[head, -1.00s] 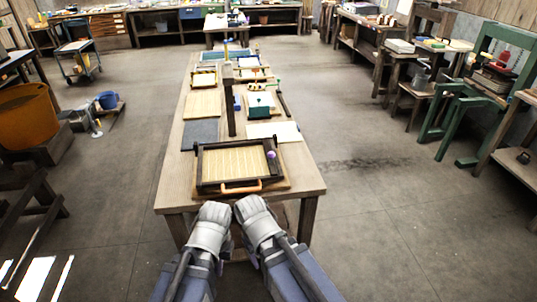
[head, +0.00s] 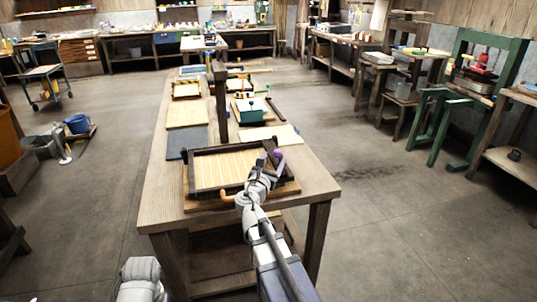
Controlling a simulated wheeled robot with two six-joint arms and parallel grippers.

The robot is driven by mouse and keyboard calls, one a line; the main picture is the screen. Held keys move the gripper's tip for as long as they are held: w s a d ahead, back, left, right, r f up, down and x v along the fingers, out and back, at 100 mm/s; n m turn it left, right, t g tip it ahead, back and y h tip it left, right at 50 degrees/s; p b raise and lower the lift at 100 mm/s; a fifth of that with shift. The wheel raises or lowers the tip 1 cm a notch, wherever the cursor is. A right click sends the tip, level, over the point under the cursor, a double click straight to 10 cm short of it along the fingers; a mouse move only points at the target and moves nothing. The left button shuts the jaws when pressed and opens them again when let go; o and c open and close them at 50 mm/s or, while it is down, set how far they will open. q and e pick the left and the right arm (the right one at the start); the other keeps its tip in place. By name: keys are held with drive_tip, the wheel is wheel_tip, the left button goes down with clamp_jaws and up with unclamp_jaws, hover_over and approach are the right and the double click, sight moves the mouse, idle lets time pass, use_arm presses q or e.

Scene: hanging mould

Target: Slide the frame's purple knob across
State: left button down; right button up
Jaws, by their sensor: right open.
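The dark wooden frame (head: 215,150) with a pale ribbed screen (head: 222,172) lies at the near end of the long table. The purple knob (head: 278,154) is at the frame's right side, close to its far right corner. My right gripper (head: 273,152) is open at the knob; whether the fingers touch it I cannot tell.
A dark post (head: 221,105) stands on the table behind the frame. A dark mat (head: 187,143), a wooden board (head: 187,114) and a pale sheet (head: 270,135) lie beyond it. The tabletop right of the frame (head: 312,180) is clear.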

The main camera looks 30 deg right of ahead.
sight(273, 150)
drive_tip(key=shift+x, duration=3.95)
drive_tip(key=shift+c, duration=0.3)
drive_tip(key=shift+s, duration=0.1)
clamp_jaws()
